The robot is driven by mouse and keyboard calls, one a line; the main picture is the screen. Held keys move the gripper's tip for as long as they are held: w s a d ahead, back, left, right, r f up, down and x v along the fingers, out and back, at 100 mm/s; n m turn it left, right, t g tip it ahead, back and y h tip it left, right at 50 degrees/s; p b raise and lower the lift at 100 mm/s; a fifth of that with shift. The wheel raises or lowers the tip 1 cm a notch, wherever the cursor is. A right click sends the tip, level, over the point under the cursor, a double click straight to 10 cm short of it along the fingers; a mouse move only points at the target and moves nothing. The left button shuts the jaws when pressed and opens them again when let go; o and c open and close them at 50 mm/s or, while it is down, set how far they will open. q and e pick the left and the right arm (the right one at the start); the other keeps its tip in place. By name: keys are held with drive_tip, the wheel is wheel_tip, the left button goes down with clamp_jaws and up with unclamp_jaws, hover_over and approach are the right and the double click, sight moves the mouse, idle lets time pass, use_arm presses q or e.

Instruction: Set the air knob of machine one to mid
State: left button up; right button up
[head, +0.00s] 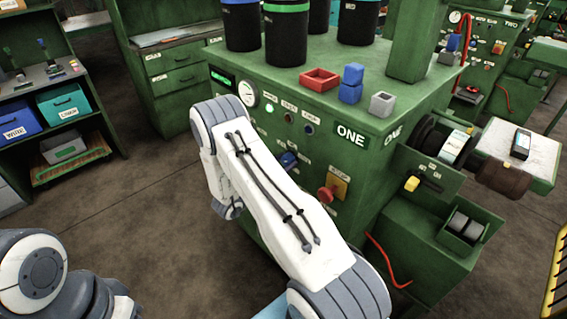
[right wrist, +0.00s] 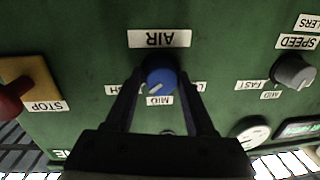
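The air knob (right wrist: 161,74) is blue and round, on the green front of machine one, under an upside-down AIR label in the right wrist view. Its white pointer mark sits close to the MID label (right wrist: 158,100), slightly to its left. The fingers of my right gripper (right wrist: 161,82) lie on both sides of the knob and appear to touch it. In the head view my right arm hides that gripper; a blue knob (head: 289,159) shows beside the arm on machine one (head: 375,160). My left arm is at the lower left, its gripper out of view.
The red stop button (head: 325,194) is on a yellow plate to the right of my arm. A grey speed knob (right wrist: 293,71) is beside the air knob. A gauge (head: 247,93) and lights are higher on the panel. A shelf with bins (head: 64,103) stands at the left.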

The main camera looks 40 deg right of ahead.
clamp_jaws()
drive_tip(key=shift+n, duration=0.4)
drive_tip(key=n+p, duration=0.1)
drive_tip(key=n, duration=0.3)
drive_tip(key=shift+r, duration=0.15)
drive_tip(key=shift+w+n+y+p, duration=0.15)
drive_tip(key=shift+n+y+p, duration=0.4)
drive_tip(key=shift+n, duration=1.75)
drive_tip(key=shift+a, duration=0.1)
drive_tip(key=o, duration=0.6)
unclamp_jaws()
